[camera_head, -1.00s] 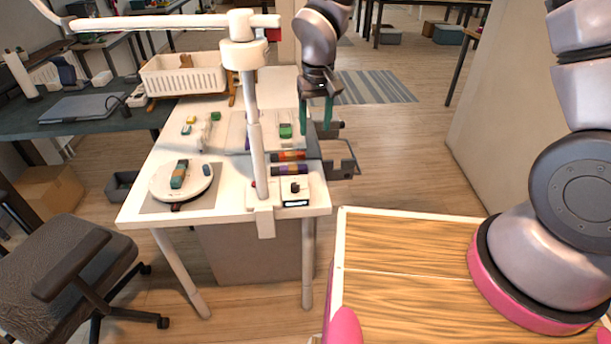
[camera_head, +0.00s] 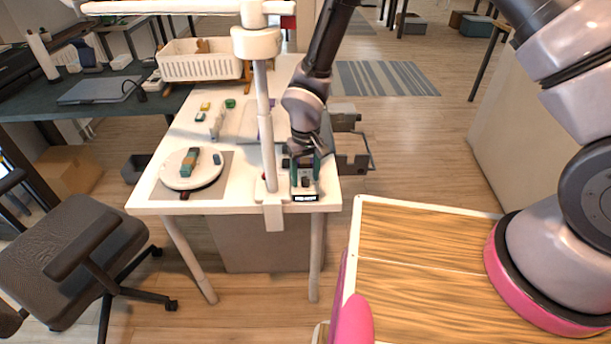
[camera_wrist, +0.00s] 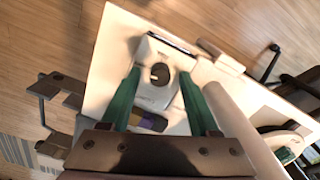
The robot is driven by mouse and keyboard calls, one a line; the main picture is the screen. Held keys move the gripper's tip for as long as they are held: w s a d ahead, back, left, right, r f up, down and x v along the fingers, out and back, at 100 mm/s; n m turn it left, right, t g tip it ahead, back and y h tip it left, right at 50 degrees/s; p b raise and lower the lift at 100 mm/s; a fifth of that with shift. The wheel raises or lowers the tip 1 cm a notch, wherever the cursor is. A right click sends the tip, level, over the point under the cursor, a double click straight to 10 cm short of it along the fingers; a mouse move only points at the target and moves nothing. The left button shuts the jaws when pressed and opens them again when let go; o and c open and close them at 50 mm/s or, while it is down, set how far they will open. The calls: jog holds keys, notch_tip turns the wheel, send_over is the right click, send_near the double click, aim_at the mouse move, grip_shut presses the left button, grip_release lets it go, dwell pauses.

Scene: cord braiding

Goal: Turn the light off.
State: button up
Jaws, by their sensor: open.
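A white control box (camera_head: 312,193) with a dark knob stands at the table's front right corner, beside the foot of the white lamp (camera_head: 266,130). My gripper (camera_head: 305,176) is open, with its green fingers pointing down over the box. In the wrist view the round dark knob (camera_wrist: 160,73) lies between the two open fingertips (camera_wrist: 159,78), with a gap on each side. I cannot tell how high the tips are above the box. The lamp post (camera_wrist: 242,125) also shows close beside my gripper there. The lamp's lit underside is not visible.
The white table (camera_head: 150,195) holds a round white turntable (camera_head: 182,180) at left, several small coloured pieces and a white basket (camera_head: 200,64) at the back. An office chair (camera_head: 70,250) stands at left. A grey bracket (camera_head: 352,160) juts out at the table's right side.

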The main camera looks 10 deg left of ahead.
jog(key=shift+f, duration=0.25)
jog(key=shift+c, duration=0.4)
grip_shut()
